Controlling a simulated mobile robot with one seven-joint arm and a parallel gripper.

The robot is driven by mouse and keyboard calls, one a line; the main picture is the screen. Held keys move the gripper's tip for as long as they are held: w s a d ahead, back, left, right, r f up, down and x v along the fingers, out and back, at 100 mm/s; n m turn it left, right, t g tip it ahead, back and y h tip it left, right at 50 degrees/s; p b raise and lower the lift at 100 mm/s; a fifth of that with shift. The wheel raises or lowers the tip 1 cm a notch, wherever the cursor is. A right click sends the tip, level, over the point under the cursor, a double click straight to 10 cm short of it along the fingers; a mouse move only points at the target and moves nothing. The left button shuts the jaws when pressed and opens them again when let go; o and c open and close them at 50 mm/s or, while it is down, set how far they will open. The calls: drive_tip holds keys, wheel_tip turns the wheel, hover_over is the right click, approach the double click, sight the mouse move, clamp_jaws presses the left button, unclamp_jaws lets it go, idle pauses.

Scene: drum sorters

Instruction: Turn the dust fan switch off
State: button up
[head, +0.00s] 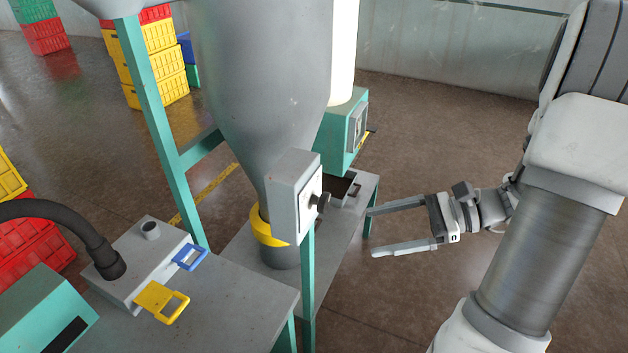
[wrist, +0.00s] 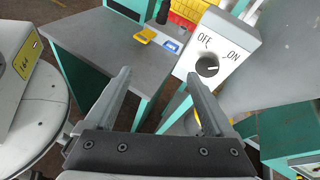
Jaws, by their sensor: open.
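The switch box (head: 293,195) is a grey-white box on a teal post, beside the big grey hopper. Its black knob (head: 321,203) faces right, towards my gripper. In the wrist view the box's white face (wrist: 222,50) shows the labels OFF and ON around the knob (wrist: 207,66). The knob's pale mark points right, to the ON side. My gripper (head: 372,232) is open and empty, to the right of the box and apart from it. In the wrist view the knob lies just beyond the right fingertip, not between the fingers (wrist: 157,75).
The hopper (head: 262,80) and a teal box (head: 340,135) stand behind. Coloured crates (head: 150,62) are stacked at the back left. Open floor lies around my gripper.

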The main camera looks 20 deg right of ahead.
drive_tip(key=w+d+f+m+t, duration=0.1)
drive_tip(key=d+f+m+t, duration=0.3)
drive_tip(key=d+m+t, duration=0.25)
drive_tip(key=p, duration=0.2)
approach(328, 205)
drive_tip(key=shift+y, duration=0.4)
drive_tip(key=x, duration=0.9)
drive_tip(key=shift+a+f, duration=0.1)
drive_tip(key=c, duration=1.3)
drive_tip(key=shift+c, duration=0.2)
